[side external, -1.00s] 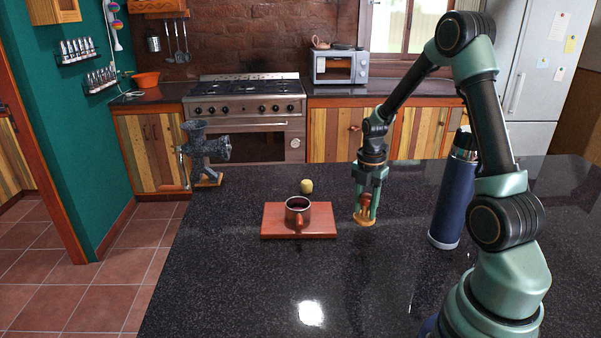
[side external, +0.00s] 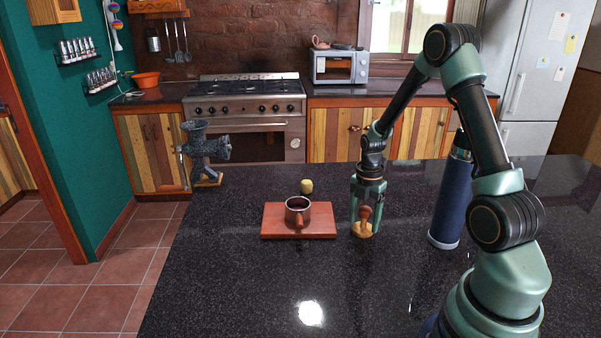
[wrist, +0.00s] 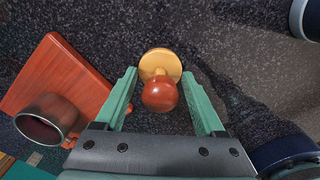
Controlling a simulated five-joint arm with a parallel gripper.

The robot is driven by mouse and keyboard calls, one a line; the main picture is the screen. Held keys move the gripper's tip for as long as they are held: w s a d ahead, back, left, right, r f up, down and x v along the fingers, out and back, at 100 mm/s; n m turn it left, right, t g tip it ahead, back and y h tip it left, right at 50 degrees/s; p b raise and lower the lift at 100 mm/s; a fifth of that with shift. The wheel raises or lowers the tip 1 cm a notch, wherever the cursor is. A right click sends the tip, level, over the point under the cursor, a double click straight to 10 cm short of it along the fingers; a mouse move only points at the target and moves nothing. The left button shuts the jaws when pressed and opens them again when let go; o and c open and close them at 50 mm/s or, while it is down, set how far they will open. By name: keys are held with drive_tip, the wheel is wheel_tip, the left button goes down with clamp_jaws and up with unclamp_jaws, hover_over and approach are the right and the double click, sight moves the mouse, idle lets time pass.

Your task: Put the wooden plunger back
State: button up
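The wooden plunger (side external: 365,213) has a reddish-brown round knob and a pale wooden disc base. It stands roughly upright, apparently on the dark counter, just right of the red board. My gripper (side external: 366,222) points down over it, one finger on each side. In the wrist view my gripper (wrist: 160,88) is open, with gaps between both fingers and the plunger's knob (wrist: 160,94). The disc (wrist: 161,62) shows beyond the knob.
A red-brown board (side external: 270,222) bears a metal cup (side external: 298,204) with a reddish handle, left of my gripper. A small yellow-green round thing (side external: 306,186) lies behind it. A tall blue flask (side external: 451,200) stands to the right. The front counter is clear.

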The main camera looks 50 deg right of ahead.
sight(365, 208)
drive_tip(key=shift+r, duration=0.15)
wheel_tip(365, 208, up, 12)
drive_tip(key=shift+f, duration=0.2)
drive_tip(key=shift+a+r, duration=0.1)
drive_tip(key=shift+r, duration=0.15)
drive_tip(key=s+a+r+m+t, duration=0.2)
drive_tip(key=a+r+m, duration=0.3)
drive_tip(key=a+m, duration=0.4)
drive_tip(key=s+a+r+m+t, duration=0.3)
drive_tip(key=a+r+m, duration=0.3)
drive_tip(key=a+m, duration=0.3)
drive_tip(key=shift+a+t, duration=0.3)
drive_tip(key=shift+a, duration=1.3)
drive_tip(key=shift+r, duration=0.1)
